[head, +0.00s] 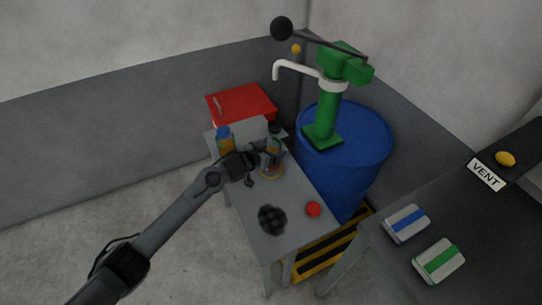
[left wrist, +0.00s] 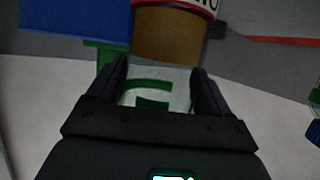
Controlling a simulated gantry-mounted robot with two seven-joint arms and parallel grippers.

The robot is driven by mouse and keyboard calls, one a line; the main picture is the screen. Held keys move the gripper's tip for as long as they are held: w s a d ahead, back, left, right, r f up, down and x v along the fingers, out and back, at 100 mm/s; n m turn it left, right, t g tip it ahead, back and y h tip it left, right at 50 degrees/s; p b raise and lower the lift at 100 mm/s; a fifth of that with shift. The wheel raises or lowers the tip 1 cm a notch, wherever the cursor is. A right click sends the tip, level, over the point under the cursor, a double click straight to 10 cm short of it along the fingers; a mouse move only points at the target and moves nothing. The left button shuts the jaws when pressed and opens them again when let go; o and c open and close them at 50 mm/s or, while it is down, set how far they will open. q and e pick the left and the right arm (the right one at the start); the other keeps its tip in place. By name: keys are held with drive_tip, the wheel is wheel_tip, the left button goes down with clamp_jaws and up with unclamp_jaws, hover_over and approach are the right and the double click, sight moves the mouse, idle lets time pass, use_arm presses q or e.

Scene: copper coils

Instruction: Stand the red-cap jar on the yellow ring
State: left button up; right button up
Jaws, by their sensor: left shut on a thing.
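My left gripper (head: 256,166) is over the far part of the grey table in the head view. It is shut on a jar-like thing with a white and green label, seen between the fingers in the left wrist view (left wrist: 158,92). In the head view a small jar (head: 274,158) stands at the fingertips, with yellow-orange at its foot. I cannot tell its cap colour or whether that is the yellow ring. A red round thing (head: 313,209) lies near the table's right edge; I cannot tell whether it is a cap. My right gripper is out of view.
A blue-cap jar (head: 224,137) stands left of the gripper. A dark round patterned thing (head: 272,220) lies on the grey table (head: 245,215). A blue drum (head: 345,150) with a green pump (head: 328,108) stands close right. A red box (head: 240,103) is behind.

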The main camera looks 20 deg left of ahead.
use_arm(q)
wheel_tip(320, 180, down, 3)
drive_tip(key=shift+r+b, duration=0.1)
drive_tip(key=shift+b, duration=0.45)
drive_tip(key=o, duration=1.2)
drive_tip(key=shift+f, duration=0.2)
